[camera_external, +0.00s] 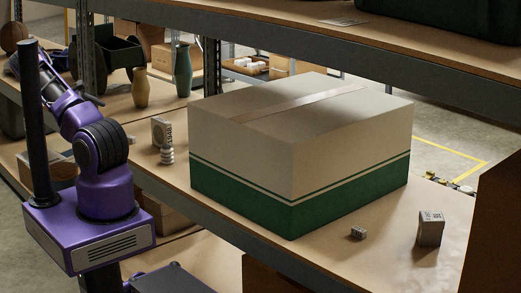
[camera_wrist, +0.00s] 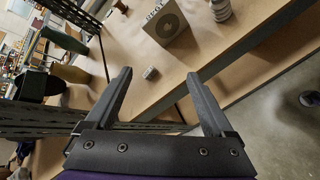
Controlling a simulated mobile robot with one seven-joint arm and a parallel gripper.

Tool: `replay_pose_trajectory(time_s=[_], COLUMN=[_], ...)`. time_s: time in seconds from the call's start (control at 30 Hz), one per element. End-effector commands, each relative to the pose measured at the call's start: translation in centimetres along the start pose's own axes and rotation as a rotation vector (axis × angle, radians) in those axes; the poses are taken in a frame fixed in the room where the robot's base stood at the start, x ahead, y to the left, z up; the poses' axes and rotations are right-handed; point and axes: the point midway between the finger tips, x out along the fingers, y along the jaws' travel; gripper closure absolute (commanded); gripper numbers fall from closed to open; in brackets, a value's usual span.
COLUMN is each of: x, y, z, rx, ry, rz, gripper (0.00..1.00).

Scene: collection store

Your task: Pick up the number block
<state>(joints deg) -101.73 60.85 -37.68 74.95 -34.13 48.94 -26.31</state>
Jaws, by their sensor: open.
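In the wrist view, a small grey block (camera_wrist: 150,73), probably the number block, lies on the tan shelf board. It shows between my fingertips in the picture but further off, apart from them. Its markings are too small to read. My gripper (camera_wrist: 158,77) is open and empty, its two dark fingers spread apart. In the external view my arm bends away to the upper left and the gripper is not clearly seen. Another small grey block (camera_external: 358,232) with marks lies at the right, in front of the large carton.
A large white and green carton (camera_external: 300,145) fills the middle shelf. A labelled box (camera_external: 430,229) stands right.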

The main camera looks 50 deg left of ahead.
Motion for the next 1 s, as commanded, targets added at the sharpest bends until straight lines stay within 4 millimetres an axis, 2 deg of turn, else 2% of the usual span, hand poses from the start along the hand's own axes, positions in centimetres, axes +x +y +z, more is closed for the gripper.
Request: replay_pose_trajectory(time_s=[0.03, 0.1, 0.2, 0.33, 0.47, 0.8, 1.0], x=[0.7, 1.4, 2.1, 2.6, 3.6, 10.5, 13.6], y=[-0.3, -0.7, -1.4, -2.1, -2.1, -0.2, 0.8], z=[-1.1, -2.9, -5.1, -6.9, -7.4, -7.8, -8.1], rx=[-0.182, -0.414, -0.675, -0.871, -0.929, -0.923, -0.922], ry=[-0.016, -0.032, -0.050, -0.064, -0.071, -0.071, -0.070], rz=[0.058, 0.132, 0.212, 0.270, 0.287, 0.286, 0.287], gripper=[0.12, 0.12, 0.12, 0.12, 0.12, 0.12, 0.12])
